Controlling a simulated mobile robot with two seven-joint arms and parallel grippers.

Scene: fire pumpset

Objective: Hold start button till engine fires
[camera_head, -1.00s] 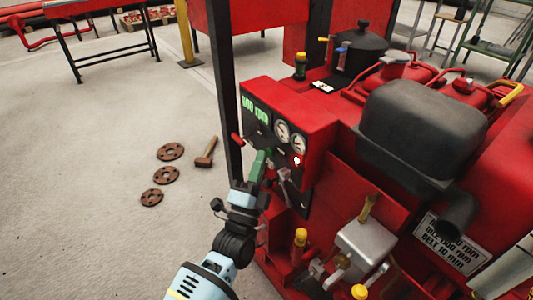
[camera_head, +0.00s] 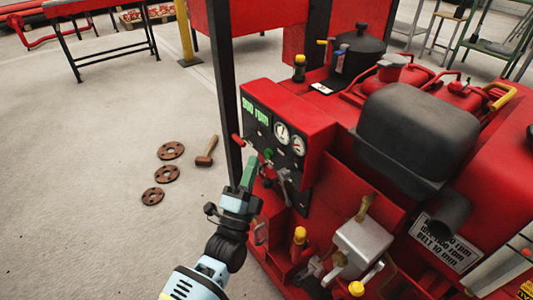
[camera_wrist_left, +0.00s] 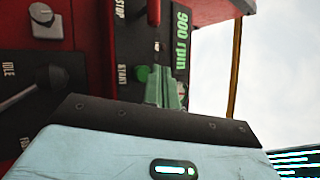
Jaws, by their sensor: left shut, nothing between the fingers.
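The red pump set's control panel (camera_head: 284,139) carries a display, two round gauges (camera_head: 282,133) and several controls. The green start button (camera_head: 267,153) shows on the panel. In the left wrist view the green button (camera_wrist_left: 142,73) is beside the START label, and the display (camera_wrist_left: 181,42) reads 900 rpm. My left gripper (camera_head: 249,166), with green fingers, is shut and empty. Its tips are just left of the button and look apart from it in the head view. The fingers (camera_wrist_left: 165,90) also show in the left wrist view. My right gripper is out of view.
A throttle-like lever (camera_wrist_left: 20,98) is near the IDLE label. Rusty flanges (camera_head: 166,174) and a mallet (camera_head: 206,152) lie on open floor at the left.

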